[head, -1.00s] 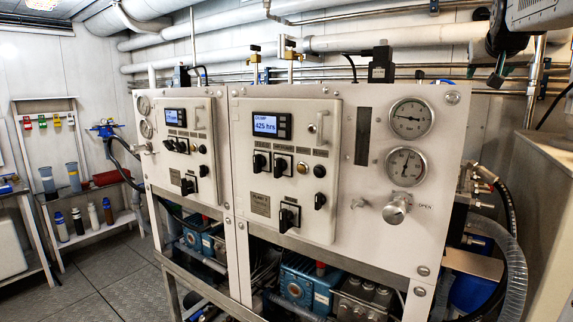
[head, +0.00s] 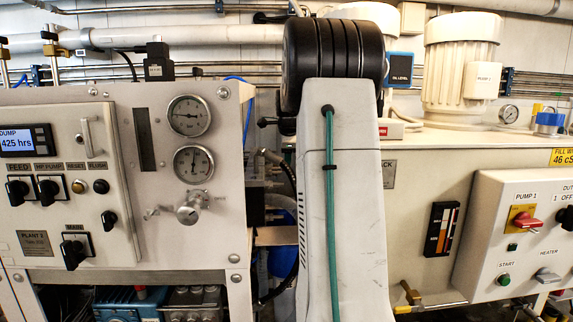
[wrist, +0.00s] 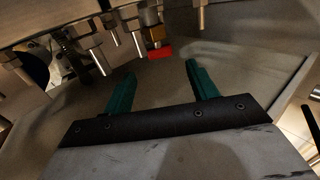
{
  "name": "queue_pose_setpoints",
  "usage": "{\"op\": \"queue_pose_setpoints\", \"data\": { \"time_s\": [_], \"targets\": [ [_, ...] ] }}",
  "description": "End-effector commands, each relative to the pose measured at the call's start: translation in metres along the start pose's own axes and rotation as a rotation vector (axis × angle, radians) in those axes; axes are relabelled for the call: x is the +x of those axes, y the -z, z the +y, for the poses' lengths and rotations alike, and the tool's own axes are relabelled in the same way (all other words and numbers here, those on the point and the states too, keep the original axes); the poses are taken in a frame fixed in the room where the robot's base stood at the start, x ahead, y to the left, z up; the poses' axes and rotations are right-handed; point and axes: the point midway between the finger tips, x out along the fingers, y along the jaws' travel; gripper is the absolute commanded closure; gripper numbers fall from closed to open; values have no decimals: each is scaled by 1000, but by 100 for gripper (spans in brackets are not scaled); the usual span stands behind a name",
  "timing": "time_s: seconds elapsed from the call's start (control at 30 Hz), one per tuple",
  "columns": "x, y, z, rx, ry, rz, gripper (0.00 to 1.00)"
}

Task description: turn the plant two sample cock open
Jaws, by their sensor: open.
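My gripper (wrist: 160,71) is open and empty in the wrist view, its two teal fingers apart. Beyond the fingertips, a small red handle (wrist: 160,51) sits on a brass fitting, apart from the fingers. I cannot tell whether this is the sample cock. In the head view, a plant panel (head: 128,240) stands at the left, with a small fitting (head: 152,213) beside a round silver knob (head: 188,214). My arm hides part of the space right of the panel, and my fingers do not show there.
Several metal stubs (wrist: 98,58) flank the red handle in the wrist view. In the head view, two gauges (head: 191,163) sit above the knob. A beige cabinet (head: 415,170) with a pump control box (head: 480,240) stands at the right. Hoses run between panel and cabinet.

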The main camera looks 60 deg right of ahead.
Motion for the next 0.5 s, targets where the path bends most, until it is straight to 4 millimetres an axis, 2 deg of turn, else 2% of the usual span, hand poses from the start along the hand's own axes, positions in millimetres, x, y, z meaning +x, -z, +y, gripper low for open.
{"op": "queue_pose_setpoints", "data": {
  "time_s": [0.1, 0.23, 0.5],
  "targets": [
    [22, 0, 1, -2, -3, 0, 42],
    [41, 0, 0, -3, -1, 0, 42],
    [58, 0, 0, -4, 2, 0, 42]
  ]
}}
